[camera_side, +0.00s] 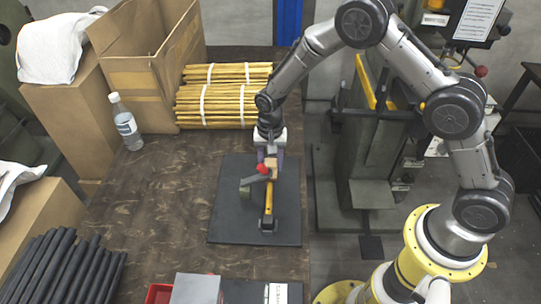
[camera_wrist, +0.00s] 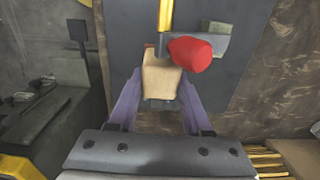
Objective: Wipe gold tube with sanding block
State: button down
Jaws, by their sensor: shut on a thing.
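The gold tube (camera_side: 267,207) lies on a dark mat (camera_side: 228,215), by a grey clamp with a red knob (camera_side: 263,169). Its end also shows at the top of the wrist view (camera_wrist: 165,14). My gripper (camera_side: 271,162) is above the far part of the mat. In the wrist view, its purple fingers (camera_wrist: 158,88) are shut on the tan sanding block (camera_wrist: 161,72). The block is close to the red knob (camera_wrist: 195,54) and near the tube's line. Whether the block touches the tube cannot be told.
Bundles of gold tubes (camera_side: 215,105) and an open cardboard box (camera_side: 135,60) are at the back of the table. A water bottle (camera_side: 125,122) stands at the left. Dark rods (camera_side: 62,268) and a red bin (camera_side: 159,293) are near the front. The table left of the mat is clear.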

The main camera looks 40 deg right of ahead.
aim_at(270, 160)
jog(key=shift+r, duration=4)
jog(key=shift+w+d+f+t+h, duration=0.15)
jog(key=shift+f+t+h, duration=0.45)
jog(key=shift+t+h, duration=0.2)
